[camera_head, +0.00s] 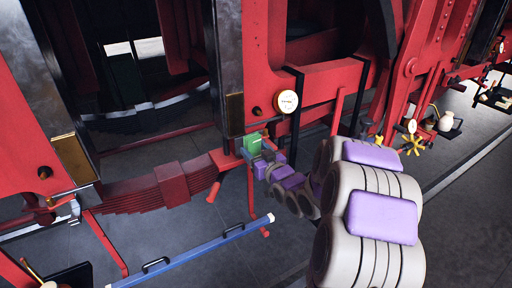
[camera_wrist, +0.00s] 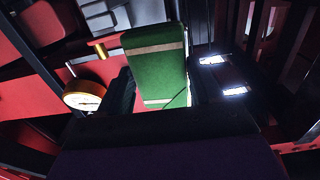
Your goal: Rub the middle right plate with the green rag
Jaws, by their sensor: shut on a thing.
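The green rag (camera_head: 252,143) is held at the end of my arm, and it fills the middle of the wrist view (camera_wrist: 158,62) as a green block with tan bands. My gripper (camera_head: 262,156) is shut on it. A brass plate (camera_head: 234,113) sits low on the dark upright in the middle of the head view. The rag is just below and right of this plate's lower edge; I cannot tell whether they touch. Another brass plate (camera_head: 73,158) is on the left upright. Neither plate is clearly visible in the wrist view.
A round white-faced gauge (camera_head: 287,102) is right of the rag and also shows in the wrist view (camera_wrist: 84,95). A red leaf spring (camera_head: 150,191) lies left. A blue bar with handles (camera_head: 195,252) is below. A yellow handwheel (camera_head: 413,145) is at right. Grey floor is open at lower right.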

